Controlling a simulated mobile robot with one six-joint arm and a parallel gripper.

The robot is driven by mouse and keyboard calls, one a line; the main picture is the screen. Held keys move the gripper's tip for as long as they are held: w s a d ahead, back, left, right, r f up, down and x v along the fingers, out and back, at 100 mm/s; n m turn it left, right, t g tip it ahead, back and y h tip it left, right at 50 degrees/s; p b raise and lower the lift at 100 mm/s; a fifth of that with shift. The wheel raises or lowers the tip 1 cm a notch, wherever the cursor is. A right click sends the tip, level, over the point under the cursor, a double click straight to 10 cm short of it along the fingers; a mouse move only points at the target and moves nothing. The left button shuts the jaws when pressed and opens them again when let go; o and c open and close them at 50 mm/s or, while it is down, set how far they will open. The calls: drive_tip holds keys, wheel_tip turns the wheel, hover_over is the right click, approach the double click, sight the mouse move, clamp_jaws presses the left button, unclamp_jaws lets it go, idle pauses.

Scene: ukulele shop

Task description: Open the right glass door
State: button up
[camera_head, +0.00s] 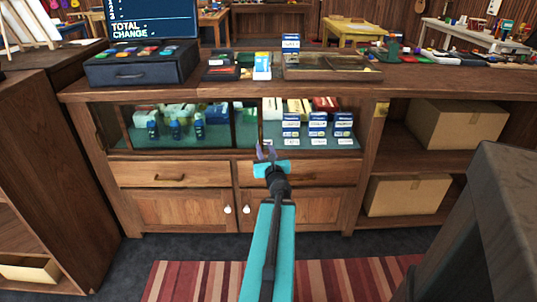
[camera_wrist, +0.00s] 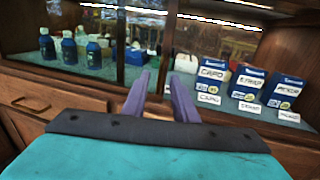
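The right glass door (camera_head: 308,108) is in the front of the wooden counter cabinet, with blue-and-white boxes visible behind it. It also shows in the wrist view (camera_wrist: 225,48). A left glass door (camera_head: 178,110) is beside it. Dark upright frame bars stand between the two panes; in the wrist view they rise just beyond my fingers. My gripper (camera_head: 265,152) is at the lower left of the right door, close to its upright bar. In the wrist view its two purple fingers (camera_wrist: 160,76) are apart with nothing between them. I cannot tell whether they touch the door.
Blue bottles (camera_head: 173,128) stand behind the left pane. Labelled boxes (camera_wrist: 248,85) stand behind the right one. Below are wooden drawers (camera_head: 296,173) and cupboards with white knobs. Open shelves with cardboard boxes (camera_head: 455,125) are to the right. A striped rug (camera_head: 180,280) covers the floor in front.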

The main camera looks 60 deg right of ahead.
drive_tip(key=shift+p+v, duration=1.4)
drive_tip(key=shift+p, duration=2.75)
drive_tip(key=shift+p+v, duration=1.7)
drive_tip(key=shift+p, duration=0.85)
drive_tip(key=shift+s+r, duration=0.1)
drive_tip(key=shift+s, duration=0.05)
